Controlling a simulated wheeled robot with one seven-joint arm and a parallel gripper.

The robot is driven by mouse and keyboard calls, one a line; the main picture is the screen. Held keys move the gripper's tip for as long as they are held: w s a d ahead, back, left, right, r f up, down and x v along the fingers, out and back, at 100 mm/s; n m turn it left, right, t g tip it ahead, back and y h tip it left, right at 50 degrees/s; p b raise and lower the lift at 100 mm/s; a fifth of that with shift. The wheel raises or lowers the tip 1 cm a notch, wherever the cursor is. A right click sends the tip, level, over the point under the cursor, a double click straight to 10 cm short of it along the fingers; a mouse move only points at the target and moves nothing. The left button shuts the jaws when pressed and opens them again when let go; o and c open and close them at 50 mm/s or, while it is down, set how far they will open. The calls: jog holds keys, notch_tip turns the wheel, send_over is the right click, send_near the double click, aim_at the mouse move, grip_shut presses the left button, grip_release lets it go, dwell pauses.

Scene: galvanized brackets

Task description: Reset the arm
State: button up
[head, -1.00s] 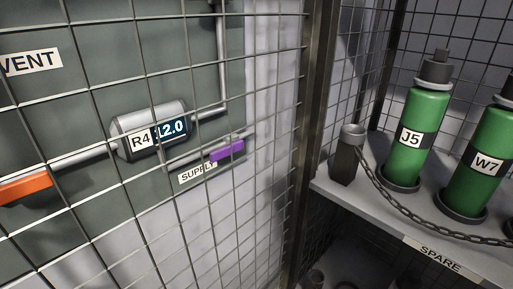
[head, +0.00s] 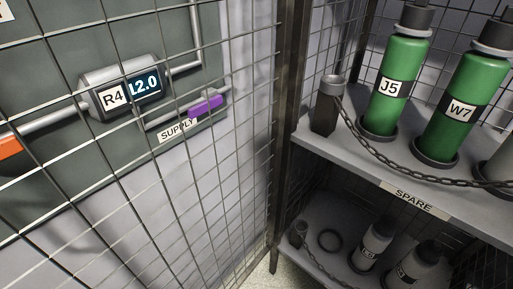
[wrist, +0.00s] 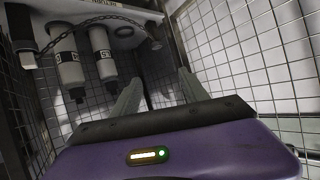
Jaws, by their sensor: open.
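My gripper (wrist: 160,76) shows only in the wrist view. Its two grey fingers stand apart with nothing between them, in front of a purple body with a lit indicator. The wrist view is upside down relative to the shelf. Two grey bottles (wrist: 66,62) and (wrist: 100,58) on a shelf (wrist: 75,14) behind a chain are to the left of the fingers. I see no contact between the fingers and anything. My arm and gripper do not show in the head view.
Wire mesh (wrist: 240,60) runs along the wrist view's right side. In the head view, green bottles J5 (head: 397,60) and W7 (head: 466,75) stand on the SPARE shelf (head: 345,158) behind a chain (head: 395,168). Grey bottles (head: 375,238) stand below. Mesh (head: 215,195) fronts the R4 gauge (head: 108,75).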

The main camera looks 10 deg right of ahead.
jog(key=s+r+t+p, duration=0.1)
jog(key=s+r+p, duration=0.1)
jog(key=r+p, duration=0.6)
jog(key=s+d+r+n+t+p, duration=0.1)
jog(key=r+p, duration=0.8)
jog(key=r, duration=1)
jog(key=shift+s+r, duration=0.2)
jog(key=shift+s, duration=0.5)
